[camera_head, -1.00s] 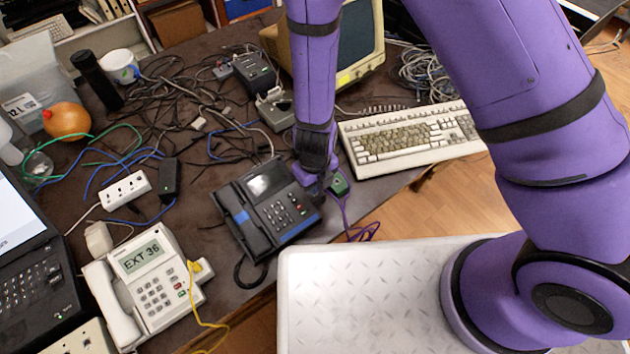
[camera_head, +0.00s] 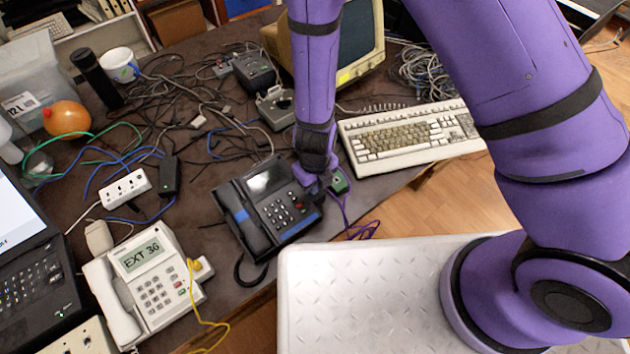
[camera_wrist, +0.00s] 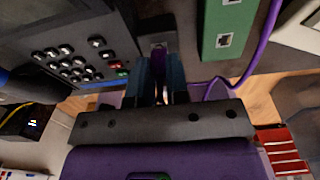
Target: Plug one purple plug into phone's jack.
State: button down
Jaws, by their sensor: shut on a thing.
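The dark desk phone (camera_head: 290,213) with a blue stripe lies near the table's front edge. In the wrist view its keypad side (camera_wrist: 85,45) is at upper left, and a grey jack block (camera_wrist: 158,44) shows at its edge. My gripper (camera_head: 316,190) is at the phone's right side. In the wrist view my gripper (camera_wrist: 162,80) is shut on a purple plug (camera_wrist: 158,62), which points at the jack block. I cannot tell whether the plug's tip is inside. A purple cable (camera_wrist: 258,50) runs off to the right and also hangs by the table edge (camera_head: 350,228).
A green box with sockets (camera_head: 339,181) sits right beside my gripper; it also shows in the wrist view (camera_wrist: 222,18). A beige keyboard (camera_head: 415,137) is at right. A white phone (camera_head: 155,285) is at left. Tangled cables (camera_head: 190,105) cover the table behind.

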jog(key=shift+f, duration=0.25)
jog(key=c, duration=1)
grip_release()
jog(key=shift+c, duration=0.2)
notch_tip(320, 180, up, 11)
